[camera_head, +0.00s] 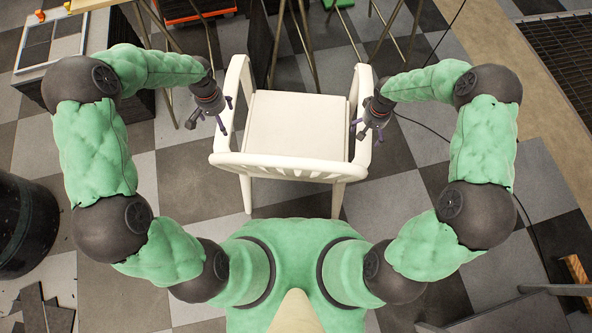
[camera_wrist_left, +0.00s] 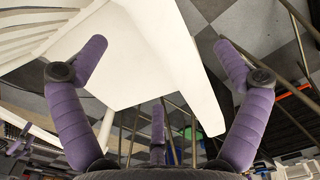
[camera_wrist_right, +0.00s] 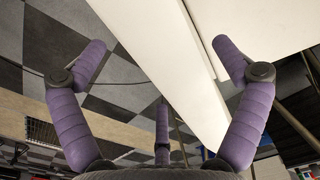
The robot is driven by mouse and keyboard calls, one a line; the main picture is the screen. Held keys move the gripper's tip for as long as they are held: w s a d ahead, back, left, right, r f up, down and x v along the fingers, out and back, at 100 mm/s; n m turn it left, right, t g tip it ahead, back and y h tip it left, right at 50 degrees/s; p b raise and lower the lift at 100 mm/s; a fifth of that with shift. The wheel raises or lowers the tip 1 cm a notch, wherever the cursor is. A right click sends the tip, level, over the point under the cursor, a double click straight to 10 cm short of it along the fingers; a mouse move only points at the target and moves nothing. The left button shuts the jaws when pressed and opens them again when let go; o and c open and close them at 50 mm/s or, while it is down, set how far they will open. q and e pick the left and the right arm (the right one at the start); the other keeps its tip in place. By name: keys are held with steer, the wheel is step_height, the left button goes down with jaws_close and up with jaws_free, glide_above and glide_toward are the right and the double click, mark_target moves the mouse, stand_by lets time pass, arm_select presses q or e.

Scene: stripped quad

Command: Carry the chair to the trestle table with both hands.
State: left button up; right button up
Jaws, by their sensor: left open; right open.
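The white chair (camera_head: 297,125) with armrests stands upright on the checkered floor in front of me, its slatted backrest nearest my body. My left gripper (camera_head: 222,113) is open at the chair's left armrest. In the left wrist view the pale armrest (camera_wrist_left: 180,50) runs between the spread purple fingers. My right gripper (camera_head: 366,126) is open at the right armrest. In the right wrist view that armrest (camera_wrist_right: 185,65) passes between the fingers. Whether any finger touches the chair cannot be told. Thin splayed trestle legs (camera_head: 307,45) show beyond the chair; no tabletop is clearly visible.
A dark cabinet with a pale top (camera_head: 50,45) stands at the upper left. A black bin (camera_head: 25,225) is at the left. A dark grate (camera_head: 555,50) lies at the upper right. A cable (camera_head: 425,130) crosses the floor at the right. Floor beside the chair is partly clear.

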steer(key=shift+r, duration=0.2)
arm_select(q)
step_height(320, 180, up, 4)
steer(key=shift+f, duration=0.1)
arm_select(e)
step_height(320, 180, up, 12)
steer(key=shift+f, duration=0.2)
stand_by(0.6)
